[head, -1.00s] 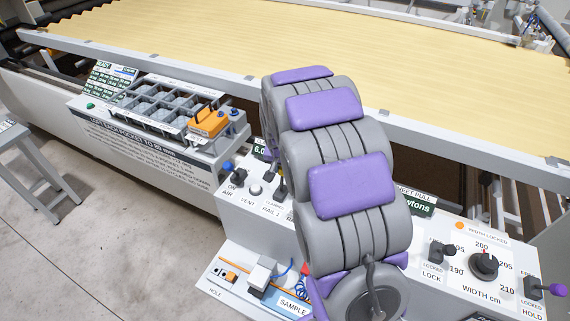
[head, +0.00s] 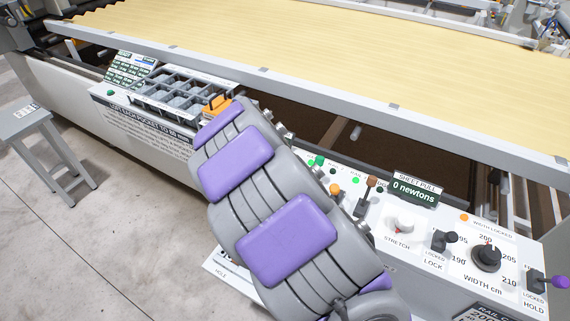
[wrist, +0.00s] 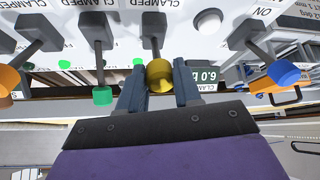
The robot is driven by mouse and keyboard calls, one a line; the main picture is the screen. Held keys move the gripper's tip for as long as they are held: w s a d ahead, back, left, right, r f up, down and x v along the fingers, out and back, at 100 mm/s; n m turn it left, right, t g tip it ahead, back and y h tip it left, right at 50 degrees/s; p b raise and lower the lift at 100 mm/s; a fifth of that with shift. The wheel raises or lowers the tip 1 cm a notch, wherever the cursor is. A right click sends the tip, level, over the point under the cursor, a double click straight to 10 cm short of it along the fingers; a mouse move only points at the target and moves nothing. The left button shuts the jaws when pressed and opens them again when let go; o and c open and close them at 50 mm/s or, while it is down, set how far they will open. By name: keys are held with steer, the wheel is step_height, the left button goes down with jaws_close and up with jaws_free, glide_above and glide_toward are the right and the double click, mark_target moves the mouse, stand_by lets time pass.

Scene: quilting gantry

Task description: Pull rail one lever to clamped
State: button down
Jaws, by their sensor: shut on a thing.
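The rail one lever (wrist: 153,38) shows in the wrist view as a dark stem with a yellow knob (wrist: 160,74). It stands beside the white vent knob (wrist: 208,21), and a CLAMPED label is by its base. My gripper (wrist: 160,80) has its two blue-grey fingers on either side of the yellow knob, shut on it. In the head view my arm hides the gripper and this lever. A green-knobbed lever (wrist: 102,95) and an orange-knobbed lever (wrist: 8,80) stand to the left in the wrist view, apart from my fingers.
The blue-knobbed air lever (wrist: 284,72) stands right of the fingers in the wrist view. A 6.0 display (wrist: 204,77) lies close by. In the head view, the sheet pull display (head: 414,191) reads 0 newtons. A stool (head: 50,140) stands left on open floor.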

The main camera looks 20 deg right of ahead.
steer(key=shift+s+a+f, duration=0.1)
steer(key=shift+s+f, duration=0.25)
steer(key=shift+f, duration=0.05)
steer(key=shift+s+f, duration=0.15)
steer(key=shift+f, duration=0.05)
steer(key=c, duration=1.2)
jaws_free()
steer(key=o, duration=0.4)
steer(key=shift+a+r, duration=0.2)
steer(key=shift+a, duration=0.35)
steer(key=shift+d+r, duration=0.3)
steer(key=shift+r, duration=0.05)
steer(key=p+v, duration=0.1)
steer(key=v, duration=0.4)
steer(key=p+v, duration=0.1)
steer(key=v, duration=0.5)
steer(key=a+p+v, duration=0.1)
steer(key=v, duration=0.5)
steer(key=shift+w+f, duration=0.2)
steer(key=shift+w, duration=0.05)
steer(key=shift+a, duration=0.2)
